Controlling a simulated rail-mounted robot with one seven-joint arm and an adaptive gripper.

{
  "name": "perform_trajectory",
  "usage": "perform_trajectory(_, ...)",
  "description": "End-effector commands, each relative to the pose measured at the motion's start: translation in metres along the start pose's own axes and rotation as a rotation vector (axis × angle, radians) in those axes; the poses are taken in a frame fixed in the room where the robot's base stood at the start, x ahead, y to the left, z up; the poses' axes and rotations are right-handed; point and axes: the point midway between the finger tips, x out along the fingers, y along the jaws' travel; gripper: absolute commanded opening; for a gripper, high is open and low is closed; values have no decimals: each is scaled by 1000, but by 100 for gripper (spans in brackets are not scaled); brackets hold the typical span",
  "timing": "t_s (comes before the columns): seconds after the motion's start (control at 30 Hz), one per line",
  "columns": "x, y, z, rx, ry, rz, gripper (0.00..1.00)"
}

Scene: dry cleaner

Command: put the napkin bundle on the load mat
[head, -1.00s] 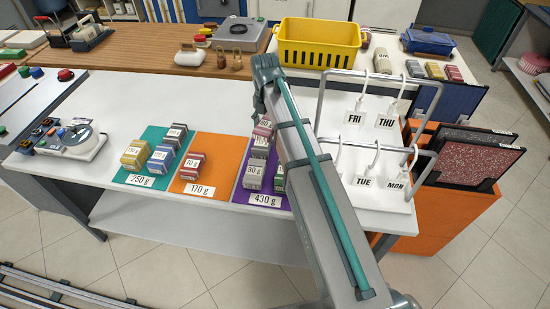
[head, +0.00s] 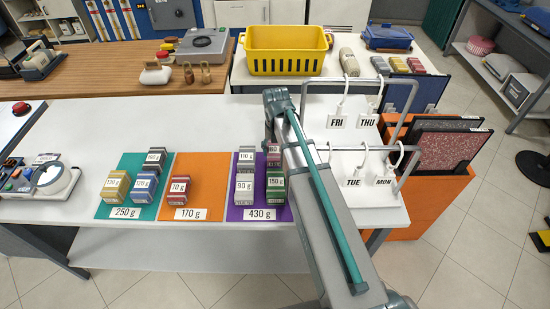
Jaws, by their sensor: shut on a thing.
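Labelled bundles stand in groups on three mats on the white counter. The teal mat (head: 110,198), marked 250 g, bears a yellow bundle (head: 116,188), a blue bundle (head: 145,187) and a grey bundle (head: 155,161). The orange mat (head: 195,166), marked 170 g, bears one dark red bundle (head: 179,190) marked 70 g. The purple mat (head: 233,200), marked 430 g, bears grey bundles (head: 244,188), a green bundle (head: 276,190) and a red one (head: 273,155). I cannot tell which is the load mat.
A hook rack (head: 398,118) with day tags stands right of my arm. A round dial device (head: 48,178) sits at the left. A yellow basket (head: 285,60) and more bundles (head: 400,65) are behind. The counter between dial and teal mat is clear.

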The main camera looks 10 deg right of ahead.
Motion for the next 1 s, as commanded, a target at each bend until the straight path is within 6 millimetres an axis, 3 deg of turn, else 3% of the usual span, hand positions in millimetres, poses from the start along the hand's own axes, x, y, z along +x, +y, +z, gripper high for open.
perform_trajectory(0.23, 13, 0, 0, 1, 1, 0, 28)
perform_trajectory(0.5, 42, 0, 0, 1, 1, 0, 28)
perform_trajectory(0.93, 49, 0, 0, 1, 0, 0, 28)
perform_trajectory(0.97, 48, 0, 0, 1, 0, 0, 69)
perform_trajectory(1.0, 48, 0, 0, 1, 0, 0, 75)
